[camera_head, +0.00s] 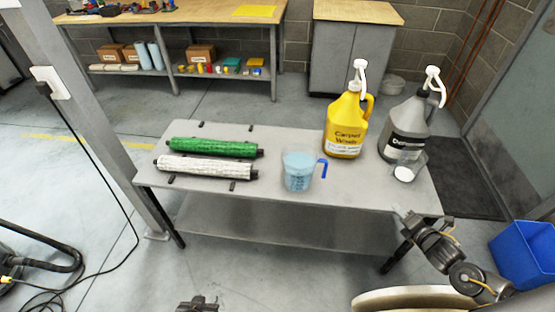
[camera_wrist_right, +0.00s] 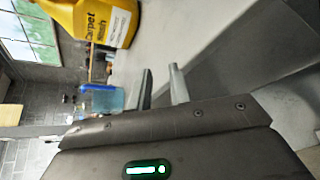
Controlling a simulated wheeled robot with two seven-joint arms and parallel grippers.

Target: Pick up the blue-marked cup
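The blue-marked cup (camera_head: 297,172) is a clear measuring cup with blue markings and a blue handle. It stands upright near the front middle of the grey table (camera_head: 240,193). It also shows in the right wrist view (camera_wrist_right: 103,100), left of the fingers. My right gripper (camera_head: 404,214) is at the table's front right corner, apart from the cup. In the right wrist view its two fingers (camera_wrist_right: 161,86) are spread with nothing between them. My left gripper (camera_head: 198,304) shows only partly at the bottom edge, in front of the table; its fingers are unclear.
A green roll (camera_head: 213,147) and a white roll (camera_head: 205,167) lie left of the cup. A yellow jug (camera_head: 346,125) and a grey jug (camera_head: 405,125) with pump tops stand behind right. A second, clear cup with white content (camera_head: 404,173) stands before the grey jug.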

